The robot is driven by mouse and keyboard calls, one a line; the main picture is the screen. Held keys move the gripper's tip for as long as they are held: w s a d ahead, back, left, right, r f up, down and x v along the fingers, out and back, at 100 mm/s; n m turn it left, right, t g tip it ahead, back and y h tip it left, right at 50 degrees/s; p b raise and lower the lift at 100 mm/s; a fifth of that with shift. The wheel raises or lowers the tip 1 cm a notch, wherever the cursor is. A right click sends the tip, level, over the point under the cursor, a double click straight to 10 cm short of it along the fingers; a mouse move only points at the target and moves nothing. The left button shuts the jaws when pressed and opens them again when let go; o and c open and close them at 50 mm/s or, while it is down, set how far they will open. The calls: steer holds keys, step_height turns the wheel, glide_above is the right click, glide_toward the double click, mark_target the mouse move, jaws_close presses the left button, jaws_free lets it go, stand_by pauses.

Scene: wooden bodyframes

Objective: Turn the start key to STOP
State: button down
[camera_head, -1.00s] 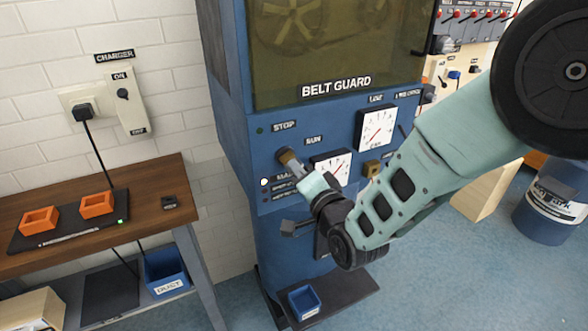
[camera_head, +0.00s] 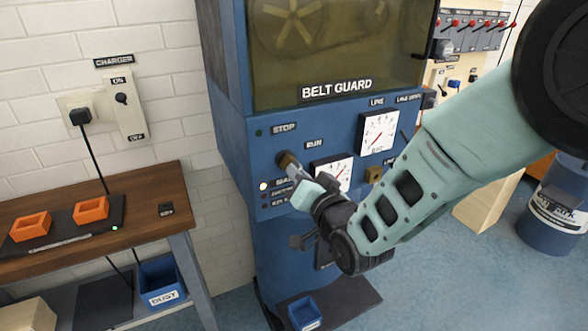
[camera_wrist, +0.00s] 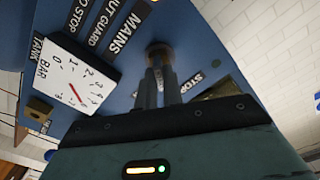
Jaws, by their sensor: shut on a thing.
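The start key (camera_head: 287,161) is a small brownish knob on the blue machine panel (camera_head: 262,150), below the STOP label (camera_head: 284,128) and left of the RUN label. My gripper (camera_head: 298,173) reaches it from the lower right and is shut on it. In the wrist view, the brass-coloured key (camera_wrist: 159,52) sits at the tips of the two close fingers (camera_wrist: 158,80). The STOP label (camera_wrist: 194,84) lies right of the fingers there. The fingers hide much of the key, so I cannot tell its exact angle.
Dial gauges stand close by, one (camera_head: 331,172) right of my gripper and one (camera_head: 378,132) higher. The belt guard (camera_head: 340,50) is above. A wooden bench (camera_head: 150,192) with orange trays stands left. A white lamp (camera_head: 263,186) shows on the panel.

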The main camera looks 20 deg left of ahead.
steer(key=n+b, duration=0.4)
steer(key=n, duration=0.3)
steer(key=shift+f+n, duration=0.1)
steer(key=shift+n, duration=0.2)
steer(key=c, duration=1.5)
jaws_free()
steer(key=shift+o, duration=0.2)
steer(key=s+d+f+m+g+h+b, duration=0.1)
steer(key=s+d+g+h, duration=0.3)
steer(key=s+d, duration=0.4)
steer(key=s+d+f+m+g+h+b, duration=0.1)
steer(key=s+d+f+g+h+b, duration=0.1)
steer(key=s+d, duration=0.7)
steer(key=s+d+f+m+g+h+b, duration=0.1)
steer(key=s+d+f+g+h, duration=0.2)
steer(key=d, duration=1.4)
steer(key=s+g+h, duration=0.2)
steer(key=s+h, duration=0.2)
steer(key=s, duration=0.1)
steer(key=shift+s+d+f+g, duration=0.15)
steer(key=shift+d+f+g, duration=0.2)
steer(key=shift+g, duration=0.05)
